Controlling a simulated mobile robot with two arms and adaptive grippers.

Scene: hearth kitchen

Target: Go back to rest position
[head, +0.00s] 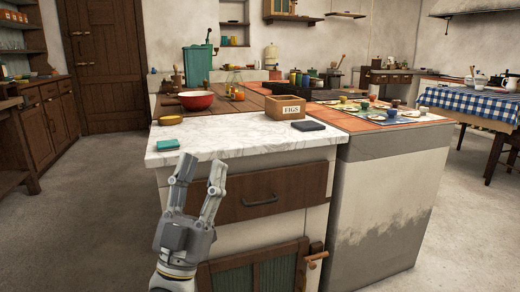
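My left gripper (200,174) is in the lower left-middle of the head view, pointing up, in front of the marble-topped counter (228,136). Its two grey fingers are spread apart with nothing between them. It overlaps the counter's front edge and the dark wooden drawer (262,192) in the picture. I cannot tell whether it touches them. My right gripper is not in the head view.
On the counter are a teal item (168,144), a wooden FIGS box (285,107), a dark flat item (309,125) and a red bowl (196,99). Floor (80,220) is clear at left. A table with a blue checked cloth (468,103) stands at right.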

